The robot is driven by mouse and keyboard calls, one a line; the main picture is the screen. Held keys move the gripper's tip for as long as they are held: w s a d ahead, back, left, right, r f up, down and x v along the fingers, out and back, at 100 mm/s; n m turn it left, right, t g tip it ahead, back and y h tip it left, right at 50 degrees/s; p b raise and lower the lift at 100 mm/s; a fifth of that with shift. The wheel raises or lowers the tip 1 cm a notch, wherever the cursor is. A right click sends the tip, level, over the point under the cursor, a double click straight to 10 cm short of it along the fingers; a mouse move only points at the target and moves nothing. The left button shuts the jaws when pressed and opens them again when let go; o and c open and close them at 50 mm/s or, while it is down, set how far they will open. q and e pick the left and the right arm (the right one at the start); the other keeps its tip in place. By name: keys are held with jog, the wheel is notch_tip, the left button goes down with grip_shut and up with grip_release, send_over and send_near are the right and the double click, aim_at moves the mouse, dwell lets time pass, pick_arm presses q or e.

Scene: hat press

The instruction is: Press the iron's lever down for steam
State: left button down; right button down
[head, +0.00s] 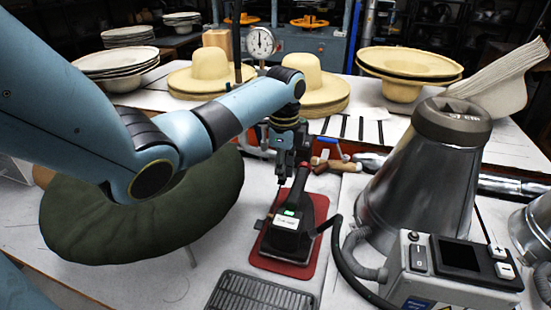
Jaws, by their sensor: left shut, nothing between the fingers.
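The iron (288,228) is black with a green-lit display and a white label, and it stands on a red mat (262,257) in the middle of the table. Its handle rises toward the back, where a red part shows near the top. My left gripper (281,181) points down right at the top of the iron's handle, shut and with nothing in it. I cannot tell whether its fingertips touch the handle or the lever. The lever is not clearly made out; the gripper may cover part of it. My right gripper is not in view.
A green cushion ring (75,222) lies left under my left arm. A dark metal grid (262,292) lies in front of the iron. A metal cone (425,180) and a grey control box (450,268) with a hose stand right. Straw hats (318,82) are behind.

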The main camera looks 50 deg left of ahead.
pick_arm(q)
jog(key=shift+f+b, duration=0.35)
jog(key=shift+f, duration=0.35)
jog(key=shift+r, duration=0.1)
notch_tip(320, 180, up, 7)
jog(key=p, duration=0.8)
dwell(0.5)
